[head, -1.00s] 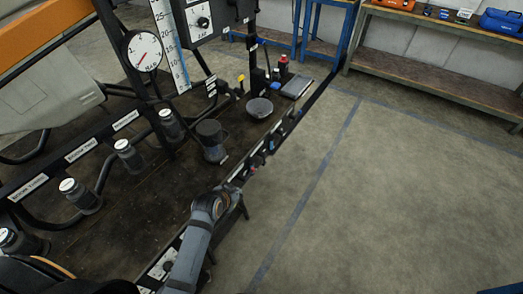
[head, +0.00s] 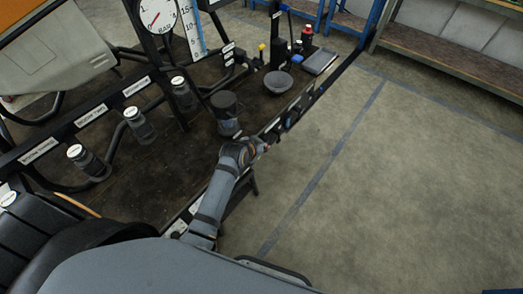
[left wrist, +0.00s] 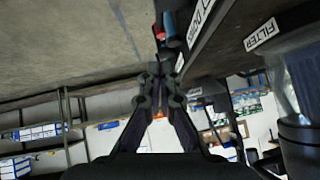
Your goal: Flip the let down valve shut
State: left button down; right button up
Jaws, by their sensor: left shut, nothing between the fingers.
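My left gripper (head: 262,146) is at the front rail of the dark bench, its fingers shut and empty. In the left wrist view its fingertips (left wrist: 159,88) are together, just below a small red handle (left wrist: 160,32) and a blue part beside it on the rail. A white label next to them is only partly legible. I cannot tell for sure which handle is the let down valve, or whether the fingertips touch it. In the head view the gripper partly hides this part of the rail. My right gripper is not in view.
A black canister (head: 226,112) and a grey bowl (head: 278,82) stand on the bench near the rail. Several capped bottles line its left side, below a pressure gauge (head: 158,14). The floor right of the rail is clear. A shelf (head: 455,60) stands at the back right.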

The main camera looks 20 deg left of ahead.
pick_arm(q)
notch_tip(320, 180, down, 6)
jog(key=w+b, duration=0.1)
jog(key=w, duration=0.1)
jog(key=shift+a, duration=0.2)
jog(key=shift+w+r, duration=0.1)
jog(key=shift+r, duration=0.05)
